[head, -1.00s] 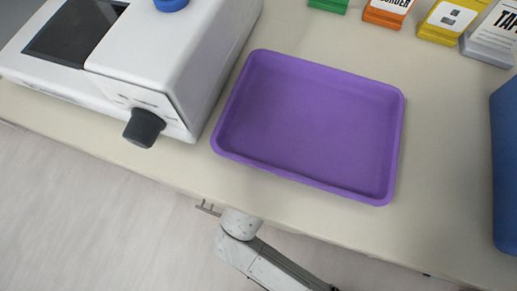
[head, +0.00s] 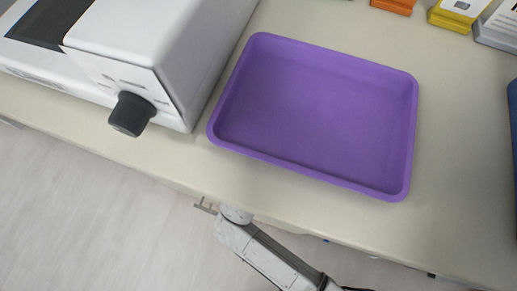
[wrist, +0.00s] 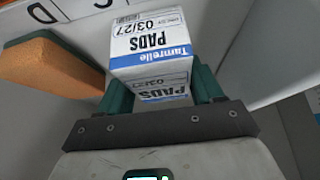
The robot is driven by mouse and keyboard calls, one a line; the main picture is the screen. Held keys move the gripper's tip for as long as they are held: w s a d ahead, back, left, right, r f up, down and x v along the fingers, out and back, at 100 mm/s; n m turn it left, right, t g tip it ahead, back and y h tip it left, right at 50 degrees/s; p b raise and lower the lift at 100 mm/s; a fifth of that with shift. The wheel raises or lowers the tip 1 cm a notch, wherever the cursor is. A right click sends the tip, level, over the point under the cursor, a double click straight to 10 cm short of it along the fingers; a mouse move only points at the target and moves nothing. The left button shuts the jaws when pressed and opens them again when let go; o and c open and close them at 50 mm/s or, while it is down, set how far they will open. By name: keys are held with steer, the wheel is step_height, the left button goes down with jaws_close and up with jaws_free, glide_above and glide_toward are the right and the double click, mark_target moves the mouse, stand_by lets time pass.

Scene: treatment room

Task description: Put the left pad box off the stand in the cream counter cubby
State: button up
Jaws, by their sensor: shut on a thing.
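In the wrist view my gripper (wrist: 160,80) has its two green fingers closed on the sides of a white and blue pad box (wrist: 150,45). The box is printed "PADS", "Tamrelle" and "03/27", and the print appears upside down. Pale panels surround it, but I cannot tell whether it is inside a cubby or what it rests on. In the head view the cream counter (head: 455,130) fills the upper part. My gripper and the box are hidden there; only part of my arm shows below the counter's front edge. The stand is not identifiable.
An orange and green block (wrist: 55,70) is close left of the box, beside a lettered panel (wrist: 75,10). A pale panel (wrist: 250,50) rises at right.

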steer(key=o, duration=1.1)
steer(key=shift+s+r, duration=0.1)
steer(key=shift+r, duration=0.3)
steer(key=p+v, duration=0.4)
steer(key=v, duration=0.7)
steer(key=shift+s+a+r, duration=0.1)
steer(key=shift+s, duration=0.05)
